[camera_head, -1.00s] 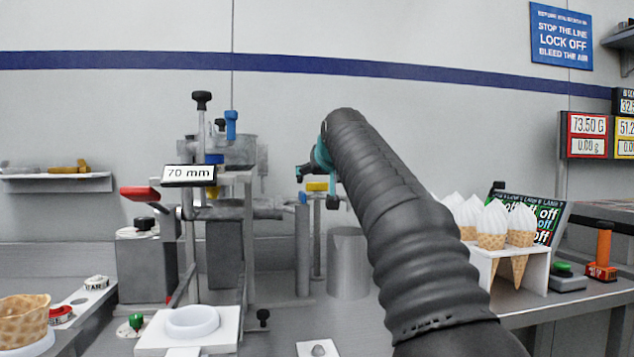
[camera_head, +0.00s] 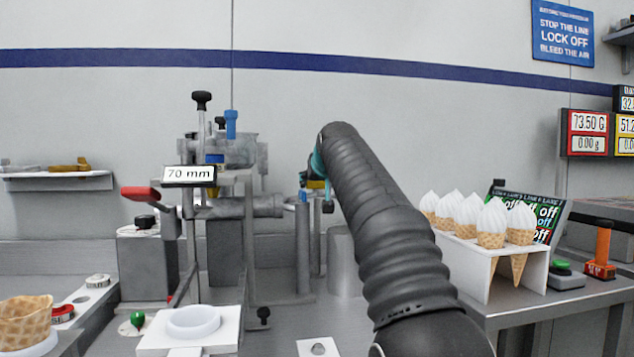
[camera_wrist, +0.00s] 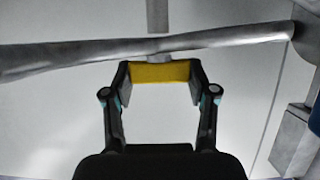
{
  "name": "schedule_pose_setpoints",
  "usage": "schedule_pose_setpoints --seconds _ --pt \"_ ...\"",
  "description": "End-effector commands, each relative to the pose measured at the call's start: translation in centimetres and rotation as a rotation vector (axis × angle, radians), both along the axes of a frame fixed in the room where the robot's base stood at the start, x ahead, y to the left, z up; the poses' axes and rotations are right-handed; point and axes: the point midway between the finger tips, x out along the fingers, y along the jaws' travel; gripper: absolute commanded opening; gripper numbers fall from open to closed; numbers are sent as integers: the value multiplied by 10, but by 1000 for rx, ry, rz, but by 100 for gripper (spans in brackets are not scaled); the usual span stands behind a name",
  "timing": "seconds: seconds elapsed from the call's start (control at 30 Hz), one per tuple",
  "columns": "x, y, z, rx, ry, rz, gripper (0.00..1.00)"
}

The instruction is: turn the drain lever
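The drain lever shows as a yellow handle (camera_wrist: 160,73) in the wrist view, lying crosswise between my fingertips. A grey bar or pipe (camera_wrist: 230,38) runs just beyond it. My gripper (camera_wrist: 160,82) has one finger at each end of the yellow handle, with the pads appearing to touch it. In the head view, my gripper (camera_head: 316,200) is at the post behind the middle of the bench, partly hidden by my dark arm. Only a sliver of the yellow handle (camera_head: 316,184) shows there.
A metal machine with a "70 mm" sign (camera_head: 189,175) and a red-handled lever (camera_head: 141,193) stands left of my gripper. A grey cylinder (camera_head: 341,262) is below my arm. A white rack (camera_head: 508,263) of filled cones stands at right. A white ring (camera_head: 193,321) sits in front.

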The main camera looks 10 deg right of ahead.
Motion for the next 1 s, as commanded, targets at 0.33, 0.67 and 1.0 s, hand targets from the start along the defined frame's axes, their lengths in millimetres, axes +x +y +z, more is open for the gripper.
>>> schedule_pose_setpoints --seconds 0.33,0.67,1.0 --pt "1 2 -2 -1 6 -71 22" --pt "0 1 -1 -1 3 -133 22" --pt "0 0 -1 0 2 -132 83"
